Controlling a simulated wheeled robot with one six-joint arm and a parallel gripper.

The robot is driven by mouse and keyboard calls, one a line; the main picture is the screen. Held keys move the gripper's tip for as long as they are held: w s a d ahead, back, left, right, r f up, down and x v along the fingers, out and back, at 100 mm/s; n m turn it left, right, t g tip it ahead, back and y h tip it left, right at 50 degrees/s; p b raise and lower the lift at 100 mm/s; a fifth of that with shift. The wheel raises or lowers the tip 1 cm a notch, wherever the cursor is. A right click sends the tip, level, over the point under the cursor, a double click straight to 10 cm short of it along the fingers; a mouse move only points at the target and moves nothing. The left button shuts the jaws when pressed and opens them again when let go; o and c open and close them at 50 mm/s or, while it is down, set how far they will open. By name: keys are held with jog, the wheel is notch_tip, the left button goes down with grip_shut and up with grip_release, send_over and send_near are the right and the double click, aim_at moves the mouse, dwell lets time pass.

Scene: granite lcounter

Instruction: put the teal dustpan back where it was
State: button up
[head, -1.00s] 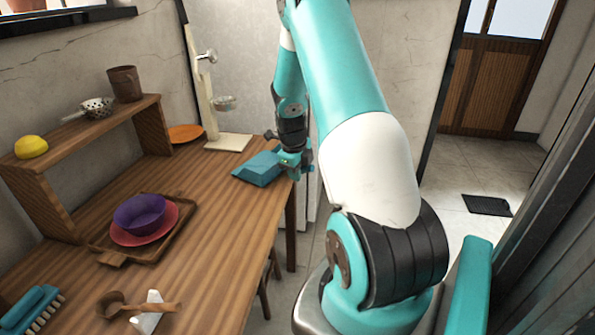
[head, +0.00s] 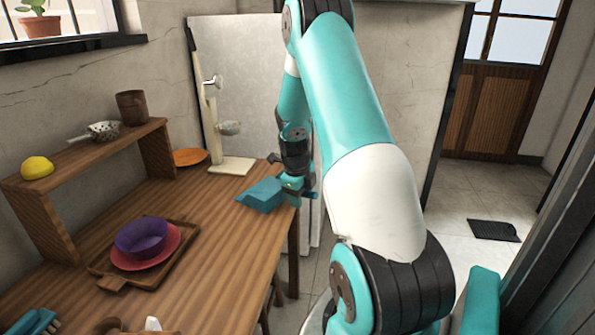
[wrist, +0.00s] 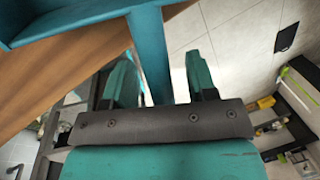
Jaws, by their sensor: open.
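The teal dustpan (head: 260,194) lies on the wooden table near its far right edge in the head view. In the wrist view its pan (wrist: 75,18) is at the top left and its handle (wrist: 150,45) runs down between my fingers. My gripper (wrist: 160,80) is open, with one finger on each side of the handle and a gap visible beside it. In the head view my gripper (head: 298,190) is at the handle end, at the table edge. The handle's lower end is hidden by the gripper body in the wrist view.
A cream stand (head: 230,165) and an orange plate (head: 190,157) are behind the dustpan. A tray (head: 105,283) holds a purple bowl (head: 142,240) on a red plate. A shelf (head: 85,160) stands at the left. The table between tray and dustpan is clear.

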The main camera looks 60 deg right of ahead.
jog(key=a+r, duration=0.3)
jog(key=r, duration=1.2)
jog(key=shift+r+p, duration=0.4)
jog(key=shift+p, duration=0.05)
jog(key=shift+a, duration=0.1)
jog(key=a+r+n+t+y+p, duration=0.1)
jog(key=a+r+n+y+p, duration=0.3)
jog(key=a+n, duration=0.8)
jog(key=a+r+n+t+h+p, duration=0.15)
jog(key=a+r+n, duration=0.45)
jog(key=a+n, duration=0.6)
jog(key=s+a+r+n+g+y+p, duration=0.1)
jog(key=s+a+r+n+y+p, duration=0.1)
jog(key=s+a+n, duration=0.5)
jog(key=s+a+r+n+g+y+p, duration=0.1)
jog(key=s+a+r+n+y+p, duration=0.1)
jog(key=s+a+n, duration=0.6)
jog(key=a+r+n, duration=0.1)
jog(key=a+n, duration=0.2)
jog(key=a, duration=0.1)
jog(key=shift+r+n, duration=0.3)
jog(key=shift+s+g, duration=0.1)
jog(key=shift+g, duration=0.15)
